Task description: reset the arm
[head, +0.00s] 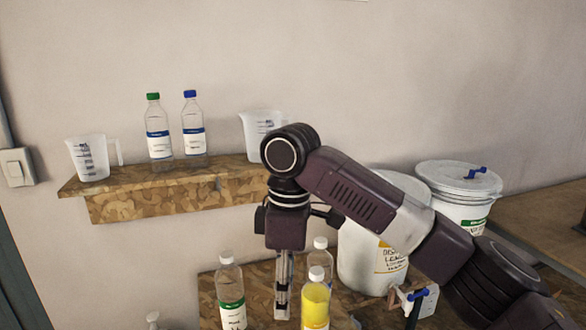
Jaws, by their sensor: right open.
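My right arm reaches in from the lower right and bends down at the middle of the head view. My right gripper (282,308) points straight down, seen edge-on, and is open. It hangs among bottles over the lower wooden surface. A clear bottle with a green label (231,296) is to its left, and a yellow-filled bottle (315,304) is to its right. I see nothing between the fingers, though the narrow side view hides most of the gap. My left gripper does not show.
A wall shelf (140,207) holds two measuring jugs (90,158) (255,128), a green-capped bottle (158,135) and a blue-capped bottle (193,128). A white drum (365,262) and another lidded drum (460,190) stand behind my arm. Another clear bottle (320,256) stands near the gripper.

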